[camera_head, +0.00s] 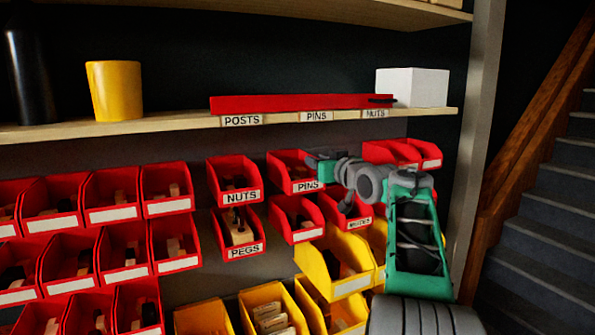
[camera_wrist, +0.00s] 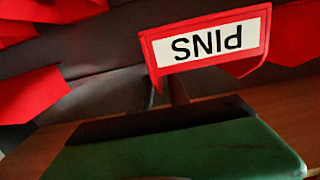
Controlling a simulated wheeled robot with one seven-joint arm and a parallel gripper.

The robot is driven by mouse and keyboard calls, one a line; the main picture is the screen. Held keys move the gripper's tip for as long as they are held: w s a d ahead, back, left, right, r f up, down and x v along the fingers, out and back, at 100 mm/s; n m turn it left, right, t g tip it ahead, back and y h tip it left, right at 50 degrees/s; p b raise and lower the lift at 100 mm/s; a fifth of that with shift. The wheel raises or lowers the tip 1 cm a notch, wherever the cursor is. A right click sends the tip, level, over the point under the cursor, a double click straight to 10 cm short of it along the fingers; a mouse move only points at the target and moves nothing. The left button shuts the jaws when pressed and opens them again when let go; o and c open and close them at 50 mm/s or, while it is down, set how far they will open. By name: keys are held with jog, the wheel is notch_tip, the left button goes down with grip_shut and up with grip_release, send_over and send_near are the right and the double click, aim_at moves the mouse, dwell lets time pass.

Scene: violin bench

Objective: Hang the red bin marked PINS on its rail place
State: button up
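The red bin marked PINS (camera_head: 285,163) is in the upper row at the middle of the head view, right of the NUTS bin, its label facing out. In the wrist view, the same bin (camera_wrist: 153,62) is tilted and its label is upside down. My gripper (camera_head: 316,161) is at the bin's right front edge in the head view. In the wrist view, the dark narrow fingers (camera_wrist: 163,92) reach up to the bin's rim. I cannot tell whether they are closed on it. The bin's back and any contact with a rail are hidden.
Red bins marked NUTS (camera_head: 233,181) and PEGS (camera_head: 238,232) hang to the left and below. Yellow bins (camera_head: 336,265) lie lower. The shelf above (camera_head: 170,123) carries POSTS, PINS and NUTS labels, a yellow cup (camera_head: 114,90) and a white box (camera_head: 411,87). A post (camera_head: 480,130) stands right.

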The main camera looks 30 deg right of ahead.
jog(key=shift+o, duration=0.4)
jog(key=shift+s, duration=0.1)
jog(key=s+b, duration=0.3)
jog(key=s, duration=0.4)
jog(key=shift+s+a+r, duration=0.15)
jog(key=shift+s+a, duration=0.15)
